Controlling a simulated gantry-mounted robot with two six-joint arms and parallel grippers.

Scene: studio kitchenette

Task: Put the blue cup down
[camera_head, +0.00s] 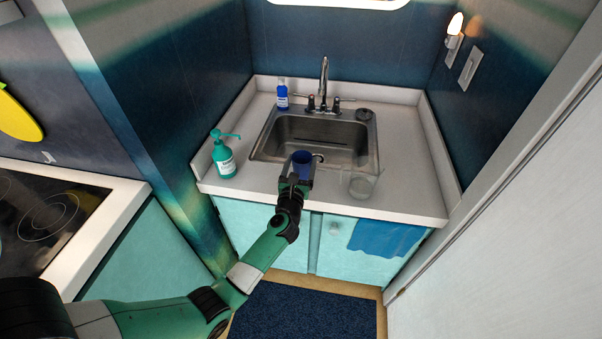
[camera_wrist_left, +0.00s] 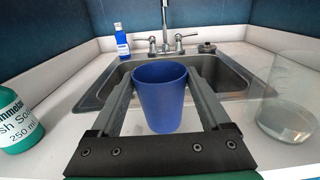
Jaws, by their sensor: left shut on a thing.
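The blue cup (camera_head: 302,165) is upright between the fingers of my left gripper (camera_head: 297,178), at the front edge of the sink. In the left wrist view the blue cup (camera_wrist_left: 160,98) fills the space between the two grey fingers of the left gripper (camera_wrist_left: 161,90), which is shut on it. The cup's base is in front of the sink's near rim in that view; I cannot tell whether it touches the counter (camera_head: 408,190). My right gripper is not in view.
The steel sink (camera_head: 262,140) with its faucet (camera_head: 323,85) lies behind the cup. A clear container (camera_head: 360,184) stands close on the right. A green soap bottle (camera_head: 223,158) stands on the left, a blue bottle (camera_head: 282,95) at the back. Counter right of the sink is mostly free.

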